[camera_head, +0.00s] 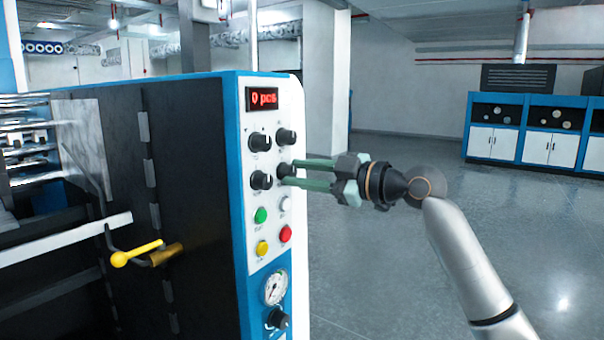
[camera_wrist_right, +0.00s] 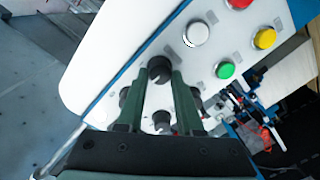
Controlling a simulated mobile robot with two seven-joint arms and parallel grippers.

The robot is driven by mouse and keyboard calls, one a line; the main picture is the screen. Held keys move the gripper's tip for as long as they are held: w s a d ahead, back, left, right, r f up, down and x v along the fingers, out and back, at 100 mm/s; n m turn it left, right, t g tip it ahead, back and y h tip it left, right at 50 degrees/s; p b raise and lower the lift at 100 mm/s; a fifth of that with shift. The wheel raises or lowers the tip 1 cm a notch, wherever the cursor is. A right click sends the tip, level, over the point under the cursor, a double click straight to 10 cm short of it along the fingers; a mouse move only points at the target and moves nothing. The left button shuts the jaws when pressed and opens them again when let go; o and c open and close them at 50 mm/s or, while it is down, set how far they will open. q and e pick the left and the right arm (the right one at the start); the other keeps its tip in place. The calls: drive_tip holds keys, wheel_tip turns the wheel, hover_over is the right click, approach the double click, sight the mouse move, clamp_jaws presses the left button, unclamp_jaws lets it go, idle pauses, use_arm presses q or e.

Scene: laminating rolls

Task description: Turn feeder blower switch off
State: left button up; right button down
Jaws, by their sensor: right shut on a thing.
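A white control panel (camera_head: 270,205) on the blue-edged machine carries several black rotary knobs. My right gripper (camera_head: 286,172) reaches in from the right, its green fingers shut on the right knob of the second row (camera_wrist_right: 159,69). The fingertips lie on both sides of this knob, which they partly hide in the head view. The left knob of that row (camera_head: 261,180) and the two upper knobs, left (camera_head: 260,142) and right (camera_head: 286,137), are free. The labels are too small to read, so I cannot tell which knob is the feeder blower switch. My left gripper is out of view.
Below the knobs are a green button (camera_head: 261,215), white button (camera_head: 285,203), yellow button (camera_head: 262,248) and red button (camera_head: 285,234). A gauge (camera_head: 273,288) sits lower. A red display (camera_head: 263,99) reads "0 pcs". A yellow-knobbed lever (camera_head: 135,253) projects at left. Floor at right is clear.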

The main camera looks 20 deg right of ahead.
drive_tip(key=shift+n, duration=0.6)
drive_tip(key=c, duration=0.6)
unclamp_jaws()
drive_tip(key=shift+o, duration=0.2)
drive_tip(key=shift+s, duration=0.1)
drive_tip(key=b+v, duration=0.3)
drive_tip(key=v, duration=0.9)
drive_tip(key=shift+s, duration=0.15)
drive_tip(key=shift+d, duration=0.1)
